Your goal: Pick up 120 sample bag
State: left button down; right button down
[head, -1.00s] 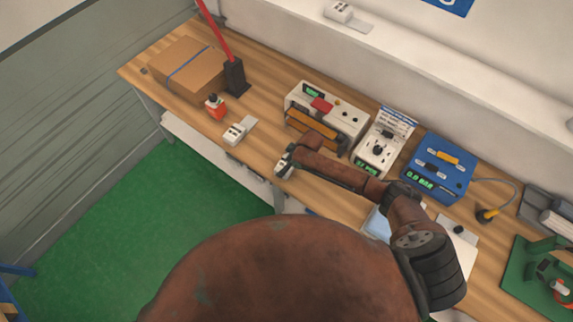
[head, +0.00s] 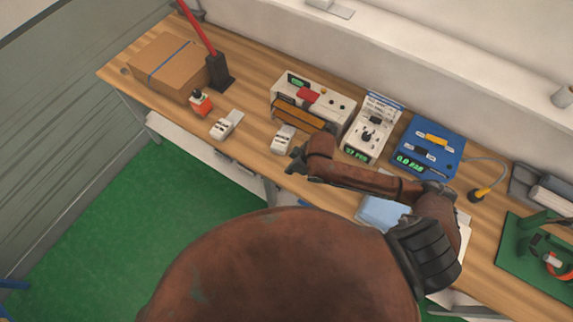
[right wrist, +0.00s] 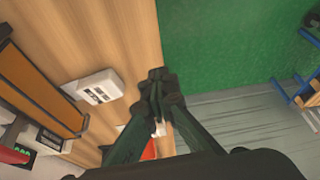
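I cannot read a 120 label, so I cannot tell which thing is the sample bag. A small white item with dark marks (head: 284,139) lies on the bench, also in the right wrist view (right wrist: 95,90). A similar white item with a grey flap (head: 225,125) lies farther left. A flat light-blue item (head: 383,212) is partly behind my right arm. My right gripper (head: 295,161) is beside the nearer white item, apart from it. In the right wrist view its fingers (right wrist: 162,88) converge and look shut, with nothing visibly held. My left gripper is not in view.
The wooden bench (head: 255,110) holds a cardboard box (head: 168,66), a red-orange bottle (head: 201,104), a white device with an orange front (head: 313,100), a white meter (head: 370,130) and a blue device (head: 430,147). A green board (head: 540,260) stands at right. Green floor lies beyond the front edge.

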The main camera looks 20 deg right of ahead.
jog(key=c, duration=2.7)
grip_release()
jog(key=shift+c, duration=0.2)
jog(key=o, duration=2.2)
jog(key=shift+r, duration=0.1)
